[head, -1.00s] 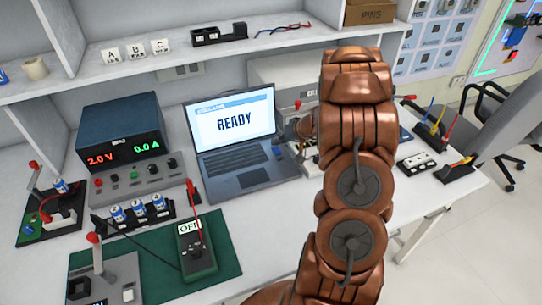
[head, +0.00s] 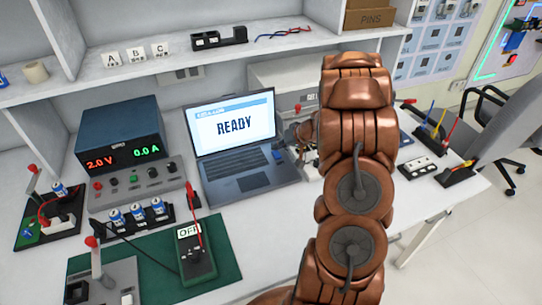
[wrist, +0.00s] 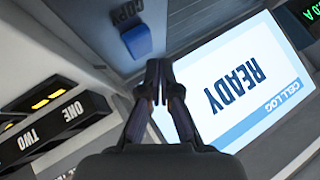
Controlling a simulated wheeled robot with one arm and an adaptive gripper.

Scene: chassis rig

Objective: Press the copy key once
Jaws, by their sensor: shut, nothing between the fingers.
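The copy key is a blue block (wrist: 137,40) beside a label reading COPY, at the top of the wrist view. In the head view a small blue patch (head: 278,156) shows at the laptop's right edge, beside my gripper. My gripper (wrist: 158,70) is shut and empty, its fingertips together just below and right of the key in the wrist picture. Whether the tips touch the key I cannot tell; a gap shows in the picture. The laptop (head: 250,185) stands open, its screen (head: 234,124) reading READY. My arm hides part of the bench right of it.
The power supply (head: 118,130) stands left of the laptop. In front lies a green mat (head: 150,260) with a meter (head: 196,250). A shelf with lettered blocks (head: 135,54) runs above. Pen holders (head: 455,173) stand on the right end of the bench.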

